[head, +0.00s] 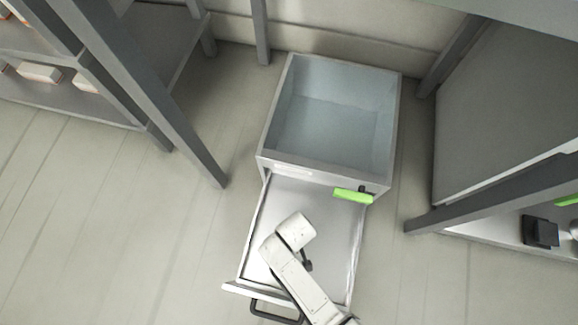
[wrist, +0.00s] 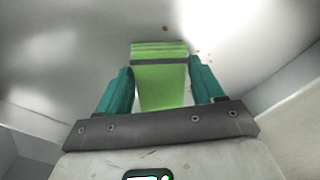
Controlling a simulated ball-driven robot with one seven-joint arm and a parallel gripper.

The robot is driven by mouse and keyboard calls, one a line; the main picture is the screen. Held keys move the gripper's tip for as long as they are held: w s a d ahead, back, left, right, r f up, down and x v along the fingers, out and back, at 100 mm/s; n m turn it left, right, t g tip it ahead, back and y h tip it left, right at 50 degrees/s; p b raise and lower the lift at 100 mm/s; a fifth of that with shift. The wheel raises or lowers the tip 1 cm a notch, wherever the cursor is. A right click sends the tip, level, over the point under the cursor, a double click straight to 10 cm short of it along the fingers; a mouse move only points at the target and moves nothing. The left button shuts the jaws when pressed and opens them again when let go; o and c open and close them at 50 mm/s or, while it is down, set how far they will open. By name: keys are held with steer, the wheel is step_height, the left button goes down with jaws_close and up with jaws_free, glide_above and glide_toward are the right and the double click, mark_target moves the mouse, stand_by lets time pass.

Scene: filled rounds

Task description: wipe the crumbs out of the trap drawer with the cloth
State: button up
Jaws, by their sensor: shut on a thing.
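The trap drawer (head: 330,222) is pulled out below an open-topped metal box in the head view. It is a shallow, pale metal tray with a dark handle (head: 276,312) at its front. My arm reaches over it from the lower right; my gripper is hidden beneath the arm there. In the wrist view my gripper (wrist: 161,82) is shut on the green cloth (wrist: 160,85), which has a dark stripe and sits between the teal fingers. A few small reddish-brown crumbs (wrist: 197,51) lie on the drawer floor (wrist: 62,62) just beyond the cloth and to its right.
The open-topped box (head: 335,120) stands behind the drawer and looks empty. Metal shelving (head: 120,75) stands left and a metal table (head: 505,110) right. Floor left of the drawer is clear.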

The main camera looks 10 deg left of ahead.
mark_target(305, 250)
steer(key=shift+s+d+f+p, duration=0.15)
steer(key=shift+d+p, duration=0.55)
steer(key=shift+d, duration=1.3)
steer(key=shift+s+p, duration=0.4)
steer(key=shift+s, duration=0.65)
steer(key=shift+w+a+b, duration=0.1)
steer(key=shift+a+b, duration=0.3)
steer(key=shift+a, duration=1.75)
steer(key=shift+a+b, duration=0.6)
steer(key=shift+a, duration=0.75)
steer(key=shift+w+a+b, duration=0.1)
steer(key=shift+a+b, duration=0.6)
steer(key=shift+a, duration=1.25)
steer(key=shift+c, duration=0.2)
steer(key=shift+w+a, duration=0.1)
steer(key=shift+a, duration=0.6)
steer(key=shift+a+r, duration=0.15)
steer(key=shift+r, duration=0.1)
steer(key=r+p, duration=0.3)
steer(key=r, duration=0.1)
steer(key=r+p, duration=0.2)
steer(key=shift+a+p, duration=0.25)
steer(key=shift+p, duration=0.05)
steer(key=shift+d, duration=0.15)
